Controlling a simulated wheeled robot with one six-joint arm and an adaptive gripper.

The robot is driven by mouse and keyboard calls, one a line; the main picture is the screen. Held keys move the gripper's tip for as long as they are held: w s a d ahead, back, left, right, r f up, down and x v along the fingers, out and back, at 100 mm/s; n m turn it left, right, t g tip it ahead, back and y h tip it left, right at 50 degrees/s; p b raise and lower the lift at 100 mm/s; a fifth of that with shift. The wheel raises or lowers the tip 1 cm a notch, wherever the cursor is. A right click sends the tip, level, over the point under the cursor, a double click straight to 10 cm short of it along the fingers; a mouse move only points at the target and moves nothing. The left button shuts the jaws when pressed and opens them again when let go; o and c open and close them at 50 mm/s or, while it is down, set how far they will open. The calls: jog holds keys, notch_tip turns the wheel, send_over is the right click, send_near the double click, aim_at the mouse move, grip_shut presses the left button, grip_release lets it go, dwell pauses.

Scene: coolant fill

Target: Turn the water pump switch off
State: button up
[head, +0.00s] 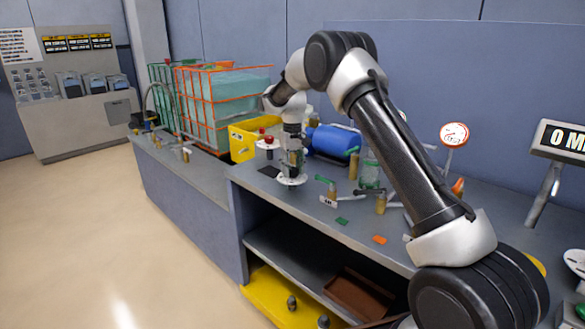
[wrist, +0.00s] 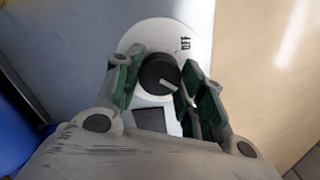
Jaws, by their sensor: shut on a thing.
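The water pump switch is a black round knob (wrist: 158,74) on a white dial plate (wrist: 131,44), with an "OFF" label at its upper right in the wrist view. The knob's white pointer line is aimed to the lower right, away from the label. My gripper (wrist: 161,64) has its green-padded fingers on both sides of the knob and is shut on it. In the head view my gripper (head: 291,166) points down onto the white dial plate (head: 291,181) at the bench's front edge. The knob is hidden there by the fingers.
Brass valves with green (head: 326,180) and black handles stand to the right. Orange-framed tanks (head: 222,100) are behind. The floor (head: 100,230) at left is clear.

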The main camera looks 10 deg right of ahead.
jog(key=shift+n, duration=0.4)
jog(key=n, duration=0.7)
jog(key=shift+n, duration=0.3)
jog(key=n, duration=0.3)
jog(key=shift+n, duration=2.2)
jog(key=o, duration=1)
